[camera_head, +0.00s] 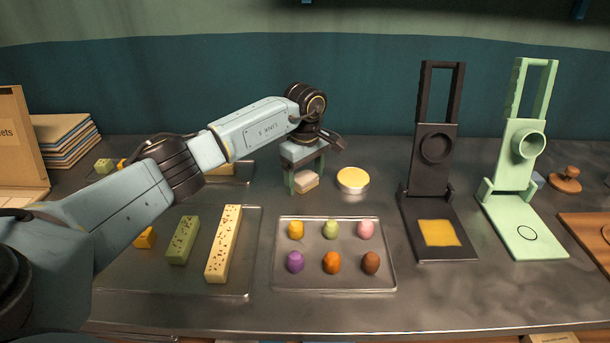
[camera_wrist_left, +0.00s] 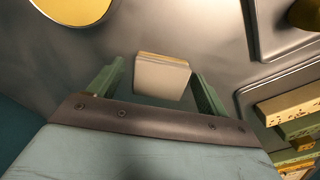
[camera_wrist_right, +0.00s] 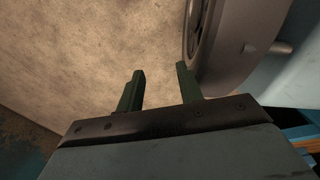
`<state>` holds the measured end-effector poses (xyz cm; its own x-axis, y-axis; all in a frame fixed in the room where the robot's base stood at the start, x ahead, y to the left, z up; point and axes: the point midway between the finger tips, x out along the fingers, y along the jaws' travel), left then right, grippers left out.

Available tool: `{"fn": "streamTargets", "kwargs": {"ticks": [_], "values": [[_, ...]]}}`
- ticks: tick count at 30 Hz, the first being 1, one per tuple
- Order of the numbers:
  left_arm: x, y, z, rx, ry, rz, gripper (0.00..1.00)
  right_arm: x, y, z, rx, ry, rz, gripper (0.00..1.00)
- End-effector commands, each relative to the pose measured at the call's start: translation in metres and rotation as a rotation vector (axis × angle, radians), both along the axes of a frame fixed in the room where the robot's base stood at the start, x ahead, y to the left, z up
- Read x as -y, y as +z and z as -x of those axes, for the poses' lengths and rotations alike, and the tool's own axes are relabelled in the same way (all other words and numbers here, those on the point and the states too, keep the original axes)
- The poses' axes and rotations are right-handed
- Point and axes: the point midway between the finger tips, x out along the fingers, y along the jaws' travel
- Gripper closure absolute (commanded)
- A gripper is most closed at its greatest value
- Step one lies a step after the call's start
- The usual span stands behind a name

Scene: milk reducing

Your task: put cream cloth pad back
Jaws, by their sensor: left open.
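The cream cloth pad (camera_head: 306,182) is a small pale block on the metal counter, behind the tray of coloured pieces. My left gripper (camera_head: 305,180) points down over it with its green fingers apart, one on each side. In the left wrist view the pad (camera_wrist_left: 161,78) sits between the fingertips, with a gap on the left and a narrower one on the right. Its underside is hidden. My right gripper (camera_wrist_right: 160,85) shows only in its own wrist view, open and with nothing between its fingers.
A round yellow-topped dish (camera_head: 353,180) stands just right of the pad. A tray (camera_head: 333,282) with several coloured pieces lies in front, and another tray (camera_head: 250,288) with long bars is at front left. Black (camera_head: 433,180) and green (camera_head: 516,190) presses stand to the right.

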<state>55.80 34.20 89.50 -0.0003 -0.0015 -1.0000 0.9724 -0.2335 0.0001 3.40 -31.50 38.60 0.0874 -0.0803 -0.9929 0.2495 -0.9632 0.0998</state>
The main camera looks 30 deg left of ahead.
Motion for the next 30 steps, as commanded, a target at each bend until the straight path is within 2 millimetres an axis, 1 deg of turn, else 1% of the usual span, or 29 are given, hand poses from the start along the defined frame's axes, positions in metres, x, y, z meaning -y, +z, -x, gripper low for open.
{"fn": "streamTargets", "kwargs": {"ticks": [5, 8, 11, 14, 17, 25, 30], "values": [[0.0, 0.001, 0.0, 0.0, 0.0, 0.0, 0.22, 0.0, 0.001, 0.001, -0.001, -0.001, 0.0, 0.64], [0.0, 0.005, 0.0, 0.0, 0.0, 0.0, 0.22, 0.001, 0.003, 0.001, 0.0, -0.001, 0.0, 0.64], [0.0, 0.013, 0.0, 0.0, 0.0, 0.0, 0.22, 0.001, 0.008, 0.004, -0.006, -0.003, 0.001, 0.64], [0.0, 0.025, 0.0, 0.001, -0.001, 0.0, 0.22, -0.001, 0.016, 0.005, -0.006, -0.005, -0.002, 0.64], [0.0, 0.04, 0.0, 0.001, 0.0, -0.001, 0.22, -0.009, 0.027, 0.003, -0.003, -0.011, -0.013, 0.64], [-0.001, 0.089, 0.0, 0.001, 0.001, -0.001, 0.22, -0.053, 0.061, -0.004, 0.013, -0.03, -0.071, 0.64], [0.0, 0.114, 0.0, 0.001, 0.0, -0.001, 0.22, -0.074, 0.08, -0.006, 0.018, -0.038, -0.099, 0.64]]}}
